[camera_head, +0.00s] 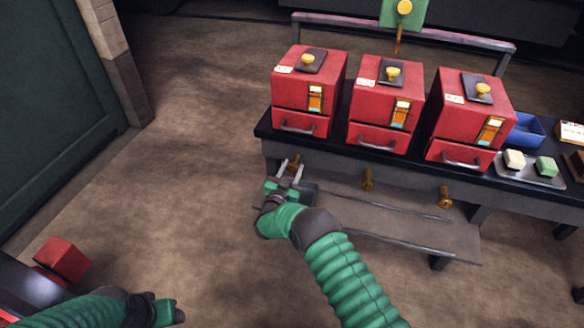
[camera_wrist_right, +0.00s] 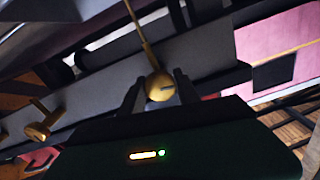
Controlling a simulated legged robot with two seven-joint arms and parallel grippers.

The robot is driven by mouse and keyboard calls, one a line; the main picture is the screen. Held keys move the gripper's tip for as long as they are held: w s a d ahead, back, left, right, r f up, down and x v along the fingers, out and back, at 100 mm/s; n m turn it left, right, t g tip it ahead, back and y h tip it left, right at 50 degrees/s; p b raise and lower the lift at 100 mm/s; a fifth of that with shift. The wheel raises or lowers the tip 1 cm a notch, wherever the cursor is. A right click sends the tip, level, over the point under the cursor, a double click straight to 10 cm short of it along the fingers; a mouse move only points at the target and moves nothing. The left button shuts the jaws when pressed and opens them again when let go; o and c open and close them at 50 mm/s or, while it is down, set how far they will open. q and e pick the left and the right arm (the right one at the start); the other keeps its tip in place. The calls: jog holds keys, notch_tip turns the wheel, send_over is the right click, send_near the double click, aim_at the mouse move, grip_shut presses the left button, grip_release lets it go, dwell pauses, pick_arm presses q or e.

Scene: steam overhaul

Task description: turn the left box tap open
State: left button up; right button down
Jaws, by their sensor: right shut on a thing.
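Three red boxes stand in a row on a dark bench; the left box (camera_head: 305,85) is at the row's left end. Below it, on the bench's front, is the left brass tap (camera_head: 294,163). My right gripper (camera_head: 290,172) is at this tap, its fingers on either side of it. In the right wrist view the tap's round brass end (camera_wrist_right: 160,87) sits between the two dark fingers, with a thin brass stem rising behind it. My left gripper (camera_head: 168,311) is low at the left, far from the bench; its fingers are too unclear to judge.
The middle tap (camera_head: 367,179) and right tap (camera_head: 445,196) hang along the same bench front. A lower shelf (camera_head: 400,232) runs beneath. A blue bin (camera_head: 525,131) and a tray (camera_head: 530,179) with blocks are at the right. A red block (camera_head: 62,259) is at the lower left. Floor left of the bench is clear.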

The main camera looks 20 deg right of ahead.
jog(key=shift+s+a+f+n, duration=0.1)
jog(key=shift+f+n, duration=0.2)
jog(key=shift+n, duration=0.5)
jog(key=c, duration=0.9)
grip_release()
jog(key=shift+r, duration=0.15)
jog(key=p+v, duration=0.5)
jog(key=v, duration=1.1)
jog(key=shift+s+a, duration=0.3)
